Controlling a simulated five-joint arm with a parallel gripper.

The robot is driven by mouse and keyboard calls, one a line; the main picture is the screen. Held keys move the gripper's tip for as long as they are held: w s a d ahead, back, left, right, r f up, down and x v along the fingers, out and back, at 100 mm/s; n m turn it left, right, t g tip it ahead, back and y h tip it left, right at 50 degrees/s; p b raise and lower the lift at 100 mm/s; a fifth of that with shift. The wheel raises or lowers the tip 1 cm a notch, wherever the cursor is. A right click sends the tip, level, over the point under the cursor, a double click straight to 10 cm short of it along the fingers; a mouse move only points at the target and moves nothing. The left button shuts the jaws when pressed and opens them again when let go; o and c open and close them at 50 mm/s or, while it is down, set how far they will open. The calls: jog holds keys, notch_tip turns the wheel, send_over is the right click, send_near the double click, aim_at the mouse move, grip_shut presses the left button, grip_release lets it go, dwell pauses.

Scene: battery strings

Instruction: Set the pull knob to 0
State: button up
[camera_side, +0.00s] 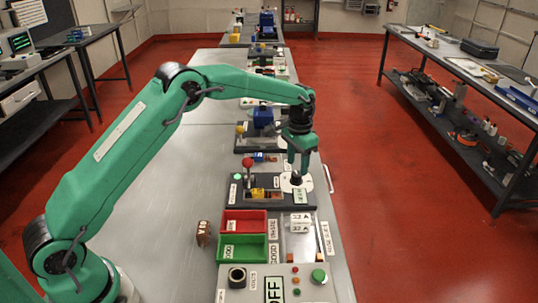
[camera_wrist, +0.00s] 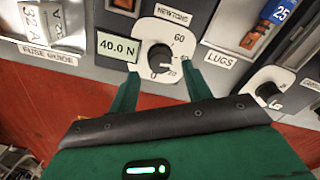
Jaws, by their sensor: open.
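A second black knob (camera_wrist: 268,90) on a white plate is at the right, near the LUGS label (camera_wrist: 220,59). A red bin (camera_side: 244,221) and a green bin (camera_side: 243,247) stand in front of the panel. A red-topped lever (camera_side: 248,163) rises left of my gripper.

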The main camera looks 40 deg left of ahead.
aim_at(297, 173)
jog(key=shift+f, duration=0.3)
jog(key=shift+f, duration=1.6)
jog(key=c, duration=0.8)
